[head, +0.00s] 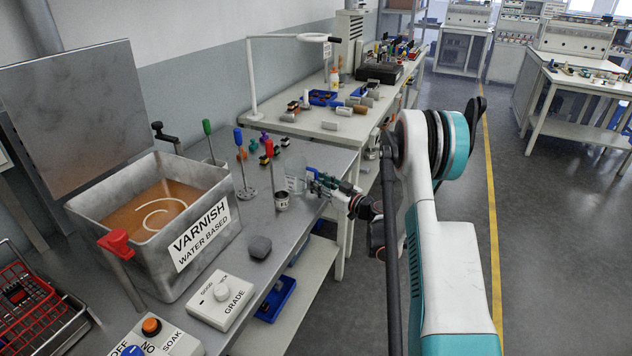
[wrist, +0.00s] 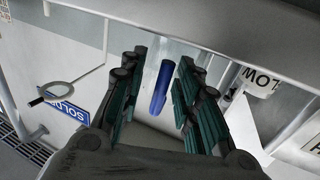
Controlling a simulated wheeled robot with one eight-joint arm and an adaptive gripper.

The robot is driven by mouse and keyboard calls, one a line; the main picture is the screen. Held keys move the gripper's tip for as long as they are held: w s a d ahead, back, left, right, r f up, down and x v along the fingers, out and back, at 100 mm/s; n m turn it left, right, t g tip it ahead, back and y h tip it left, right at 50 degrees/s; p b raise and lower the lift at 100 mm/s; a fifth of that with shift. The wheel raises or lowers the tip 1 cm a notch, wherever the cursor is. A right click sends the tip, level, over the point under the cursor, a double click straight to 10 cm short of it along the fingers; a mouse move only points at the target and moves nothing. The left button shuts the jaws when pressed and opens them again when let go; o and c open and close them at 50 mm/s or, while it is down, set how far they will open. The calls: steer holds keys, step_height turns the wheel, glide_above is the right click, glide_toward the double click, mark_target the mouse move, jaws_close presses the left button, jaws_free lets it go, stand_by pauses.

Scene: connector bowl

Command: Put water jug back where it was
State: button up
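A clear, see-through vessel, which looks like the water jug (head: 294,172), stands near the right edge of the grey bench in the head view. In the wrist view a blue upright handle (wrist: 161,88) shows in front of clear walls and lies between my two fingers. My gripper (head: 315,182) comes in from the right, level with the jug. In the wrist view my gripper (wrist: 160,92) has its fingers apart on either side of the handle, with a visible gap at the left.
A varnish tank (head: 205,238) stands at the left. Stands with blue (head: 239,138) and green (head: 207,128) handles are behind. A dark grey block (head: 260,247) and a GRADE box (head: 220,301) lie in front.

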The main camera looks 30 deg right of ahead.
steer(key=v, duration=1.1)
